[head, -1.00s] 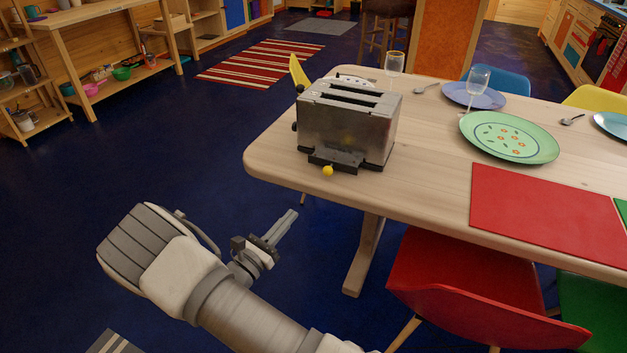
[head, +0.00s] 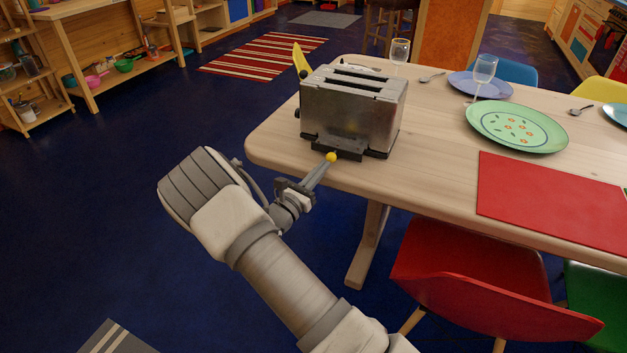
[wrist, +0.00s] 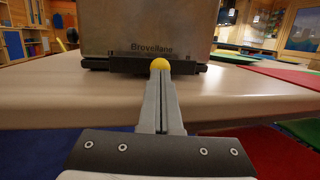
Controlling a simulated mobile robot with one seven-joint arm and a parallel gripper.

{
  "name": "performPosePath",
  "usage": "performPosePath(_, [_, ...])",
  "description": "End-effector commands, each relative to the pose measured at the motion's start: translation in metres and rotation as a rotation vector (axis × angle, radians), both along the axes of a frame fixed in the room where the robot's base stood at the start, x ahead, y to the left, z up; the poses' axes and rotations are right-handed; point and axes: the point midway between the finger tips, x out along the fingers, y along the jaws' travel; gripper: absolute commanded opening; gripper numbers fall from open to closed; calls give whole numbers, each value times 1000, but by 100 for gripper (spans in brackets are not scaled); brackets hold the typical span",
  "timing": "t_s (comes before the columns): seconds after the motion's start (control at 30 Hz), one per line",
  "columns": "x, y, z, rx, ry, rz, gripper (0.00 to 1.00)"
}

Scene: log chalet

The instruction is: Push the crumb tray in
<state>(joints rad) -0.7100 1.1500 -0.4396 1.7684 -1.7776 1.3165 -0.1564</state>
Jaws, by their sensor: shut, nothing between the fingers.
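The silver toaster (head: 352,108) stands on the wooden table near its left end. My gripper (head: 322,166) is shut and empty.
The wooden table (head: 430,185) carries a green plate (head: 490,135), wine glasses (head: 484,72) and a red placemat (head: 540,200) to the right of the toaster. A red chair (head: 465,265) stands at the near side. The floor left of the table is clear.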

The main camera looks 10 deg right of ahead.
Motion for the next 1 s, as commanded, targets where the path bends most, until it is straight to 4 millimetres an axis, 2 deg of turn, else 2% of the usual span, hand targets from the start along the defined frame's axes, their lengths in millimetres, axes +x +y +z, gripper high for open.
performPosePath(0.37, [2,-2,1,0,0,0,0])
performPosePath(0.63, [23,-16,1,-1,0,0,0])
performPosePath(1.0, [22,-14,0,-1,1,0,0])
